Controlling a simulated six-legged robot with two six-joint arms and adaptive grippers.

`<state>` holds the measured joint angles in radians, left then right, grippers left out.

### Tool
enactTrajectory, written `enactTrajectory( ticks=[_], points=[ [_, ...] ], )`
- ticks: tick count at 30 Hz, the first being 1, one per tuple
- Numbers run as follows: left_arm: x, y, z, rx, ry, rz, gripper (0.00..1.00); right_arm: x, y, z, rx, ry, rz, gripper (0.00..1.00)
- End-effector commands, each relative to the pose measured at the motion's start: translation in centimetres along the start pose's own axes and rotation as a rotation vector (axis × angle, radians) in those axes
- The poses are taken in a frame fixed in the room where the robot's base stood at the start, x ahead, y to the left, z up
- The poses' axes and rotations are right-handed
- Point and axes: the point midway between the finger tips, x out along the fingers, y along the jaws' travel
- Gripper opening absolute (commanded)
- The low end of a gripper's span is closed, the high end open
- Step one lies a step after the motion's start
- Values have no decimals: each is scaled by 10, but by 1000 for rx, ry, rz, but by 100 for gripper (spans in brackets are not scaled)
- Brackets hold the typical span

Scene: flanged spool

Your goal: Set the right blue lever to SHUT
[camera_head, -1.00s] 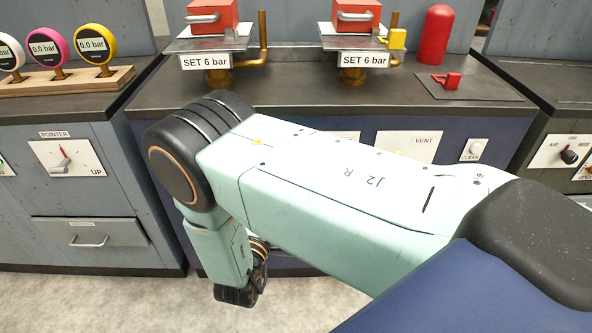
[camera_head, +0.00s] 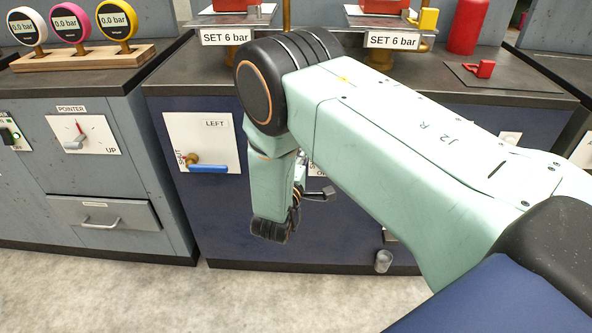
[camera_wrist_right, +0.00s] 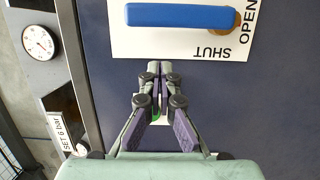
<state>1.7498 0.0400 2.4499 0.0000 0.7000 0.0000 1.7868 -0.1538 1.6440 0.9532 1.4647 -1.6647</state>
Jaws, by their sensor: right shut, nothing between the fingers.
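In the right wrist view a blue lever (camera_wrist_right: 180,16) lies sideways across a white panel (camera_wrist_right: 130,48). Its pivot end is at the right, by the word OPEN; SHUT reads upside down below the handle. My right gripper (camera_wrist_right: 159,66) is shut and empty. Its fingertips appear just below the panel's edge, apart from the handle. In the head view my right forearm hides most of the right panel (camera_head: 313,169); its lever cannot be made out there. My left gripper is in neither view.
The panel marked LEFT (camera_head: 205,130) has its own blue lever (camera_head: 208,169), pointing right. A POINTER panel (camera_head: 88,137) and a drawer (camera_head: 100,215) are further left. A gauge (camera_wrist_right: 38,42) shows in the wrist view.

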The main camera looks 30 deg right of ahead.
Motion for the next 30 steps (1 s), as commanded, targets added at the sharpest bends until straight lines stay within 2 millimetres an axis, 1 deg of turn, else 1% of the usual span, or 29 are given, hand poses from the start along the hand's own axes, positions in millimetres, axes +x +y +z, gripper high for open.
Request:
enactTrajectory(
  ticks=[1,3,7,21,30],
  points=[
    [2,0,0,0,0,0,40,1,-2,10,-3,-2,-4,0],
    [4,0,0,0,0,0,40,3,-1,18,-3,-3,-3,0],
    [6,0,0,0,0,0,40,5,-1,27,-2,-1,-3,0],
    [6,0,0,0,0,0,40,6,0,30,1,1,-3,0],
    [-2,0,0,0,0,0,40,7,2,35,54,0,-17,0]
  ],
)
